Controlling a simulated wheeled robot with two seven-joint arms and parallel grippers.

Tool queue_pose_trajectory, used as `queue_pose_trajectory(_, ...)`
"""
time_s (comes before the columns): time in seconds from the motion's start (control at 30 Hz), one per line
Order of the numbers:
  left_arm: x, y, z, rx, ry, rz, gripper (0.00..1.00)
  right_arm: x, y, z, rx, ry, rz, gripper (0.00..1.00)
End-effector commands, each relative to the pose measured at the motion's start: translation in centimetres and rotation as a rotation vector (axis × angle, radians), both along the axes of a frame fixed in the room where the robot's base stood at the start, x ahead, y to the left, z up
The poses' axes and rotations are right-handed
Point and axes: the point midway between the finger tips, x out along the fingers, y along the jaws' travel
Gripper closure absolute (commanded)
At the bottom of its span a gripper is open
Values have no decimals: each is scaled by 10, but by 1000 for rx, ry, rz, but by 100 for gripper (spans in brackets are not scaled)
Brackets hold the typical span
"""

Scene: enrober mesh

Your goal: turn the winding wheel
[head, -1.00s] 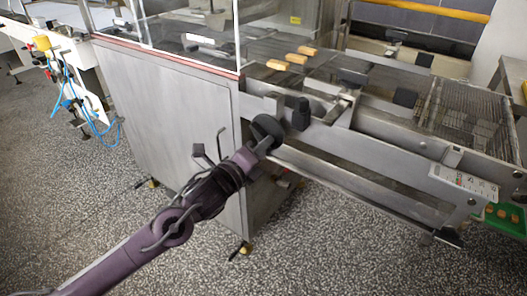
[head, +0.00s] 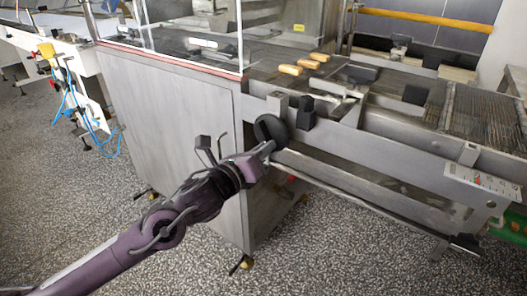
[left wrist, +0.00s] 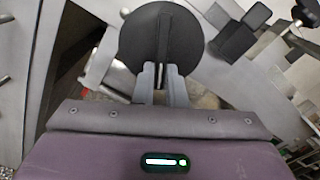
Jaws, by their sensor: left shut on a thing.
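The winding wheel (head: 270,128) is a dark round disc on the side of the steel machine, below the conveyor edge. In the left wrist view the wheel (left wrist: 135,42) faces me, with a narrow raised bar across its face. My left gripper (head: 270,146) reaches up from the lower left to the wheel. In the left wrist view its two grey fingers (left wrist: 161,75) are shut on the wheel's bar, one on each side. The fingertips hide part of the bar. My right gripper is not in view.
A dark block (head: 302,113) sticks out just right of the wheel. The steel cabinet (head: 175,130) is behind my arm, and a long frame rail (head: 350,180) runs to the right. Several golden pieces (head: 313,57) lie on the mesh belt. The speckled floor in front is clear.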

Motion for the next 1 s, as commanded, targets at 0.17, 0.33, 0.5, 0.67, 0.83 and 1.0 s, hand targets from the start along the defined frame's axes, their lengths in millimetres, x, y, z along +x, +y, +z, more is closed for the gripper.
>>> queue_pose_trajectory(0.17, -1, 0, -3, 7, 4, -2, 100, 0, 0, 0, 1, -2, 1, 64)
queue_pose_trajectory(0.33, -1, 0, -3, 6, 5, -2, 87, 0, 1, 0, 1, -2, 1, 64)
queue_pose_trajectory(0.5, 0, 0, -2, 3, 3, -1, 67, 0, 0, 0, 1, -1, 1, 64)
queue_pose_trajectory(0.67, 0, 0, -1, 3, 2, -1, 67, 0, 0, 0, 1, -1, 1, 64)
queue_pose_trajectory(0.83, -4, 3, -1, 2, 1, 0, 67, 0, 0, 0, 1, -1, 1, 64)
queue_pose_trajectory(1.0, -25, 19, -2, 5, 3, 1, 67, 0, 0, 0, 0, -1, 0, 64)
